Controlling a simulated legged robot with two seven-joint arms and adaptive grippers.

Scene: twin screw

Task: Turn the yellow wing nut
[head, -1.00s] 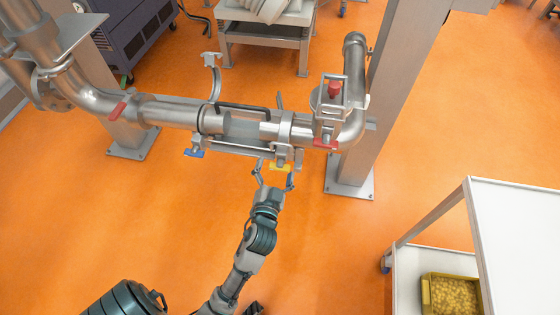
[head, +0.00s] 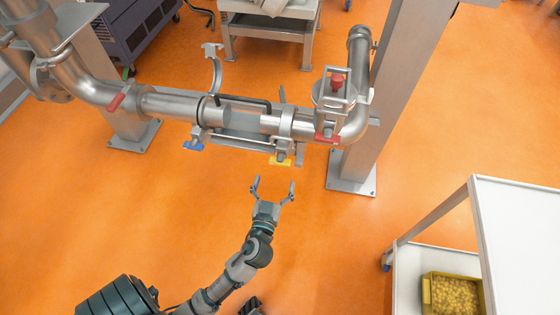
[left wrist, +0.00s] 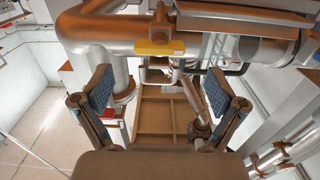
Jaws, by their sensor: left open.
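The yellow wing nut (head: 281,161) hangs under the right clamp on the horizontal steel pipe, its wings lying roughly level across the picture. It also shows in the left wrist view (left wrist: 160,47), above and beyond the fingertips. My left gripper (head: 273,185) is open and empty, just below the nut in the head view, with a clear gap between them. In the left wrist view, its two padded fingers (left wrist: 159,90) stand wide apart with nothing between them. My right gripper is not in view.
A blue wing nut (head: 193,146) sits on the left clamp. A red handle (head: 327,137) is close right of the yellow nut. An open curved clamp half (head: 216,72) stands above the pipe. A white cart (head: 520,240) is at right. The orange floor around my gripper is clear.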

